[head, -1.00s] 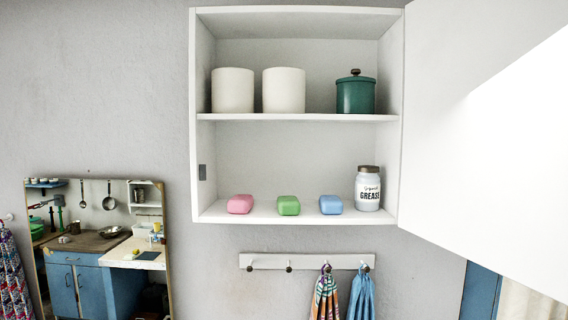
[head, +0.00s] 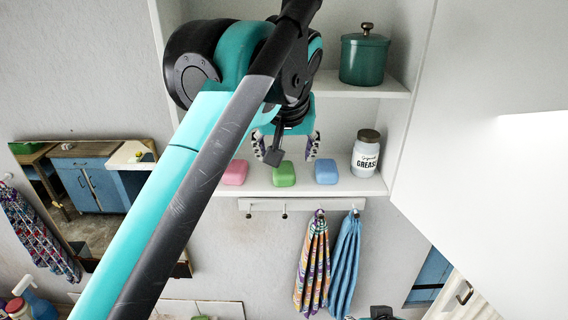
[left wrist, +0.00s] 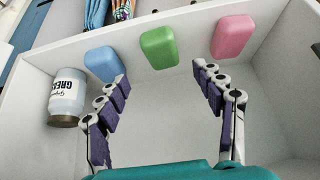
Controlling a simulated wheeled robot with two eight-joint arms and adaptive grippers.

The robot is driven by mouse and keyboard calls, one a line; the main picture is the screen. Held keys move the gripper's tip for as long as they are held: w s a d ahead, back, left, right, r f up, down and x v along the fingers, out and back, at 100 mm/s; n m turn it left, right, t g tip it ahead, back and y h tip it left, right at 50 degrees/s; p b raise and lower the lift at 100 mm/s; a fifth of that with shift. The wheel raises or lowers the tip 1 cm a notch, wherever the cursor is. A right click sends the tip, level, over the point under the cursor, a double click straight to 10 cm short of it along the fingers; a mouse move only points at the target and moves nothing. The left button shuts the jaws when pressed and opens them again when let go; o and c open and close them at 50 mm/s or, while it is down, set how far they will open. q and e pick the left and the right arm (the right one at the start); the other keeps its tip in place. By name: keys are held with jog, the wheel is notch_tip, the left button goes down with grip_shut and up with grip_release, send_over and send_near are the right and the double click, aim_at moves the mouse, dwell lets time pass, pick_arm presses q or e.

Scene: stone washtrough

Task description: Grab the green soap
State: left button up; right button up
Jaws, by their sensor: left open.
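The green soap (head: 284,174) is a rounded bar on the cabinet's lower shelf, between the pink soap (head: 235,172) and the blue soap (head: 326,172). My left gripper (head: 286,148) is open and empty, its fingers pointing towards the green soap from just above it in the head view. In the left wrist view, the green soap (left wrist: 159,47) lies just beyond the gap between the open fingertips (left wrist: 160,75), apart from them. The blue soap (left wrist: 104,63) is close by the left-hand finger, and the pink soap (left wrist: 232,37) is farther off.
A grease jar (head: 366,153) stands right of the soaps. A green lidded pot (head: 363,59) is on the upper shelf (head: 345,89). The open cabinet door (head: 480,110) bounds the right side. Towels (head: 312,262) hang from a hook rail below.

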aim_at(283, 167)
pick_arm(q)
jog(key=x, duration=0.3)
jog(key=p+x, duration=0.1)
jog(key=x, duration=0.1)
jog(key=shift+a+f, duration=0.2)
jog(key=shift+f, duration=0.2)
jog(key=c, duration=1.4)
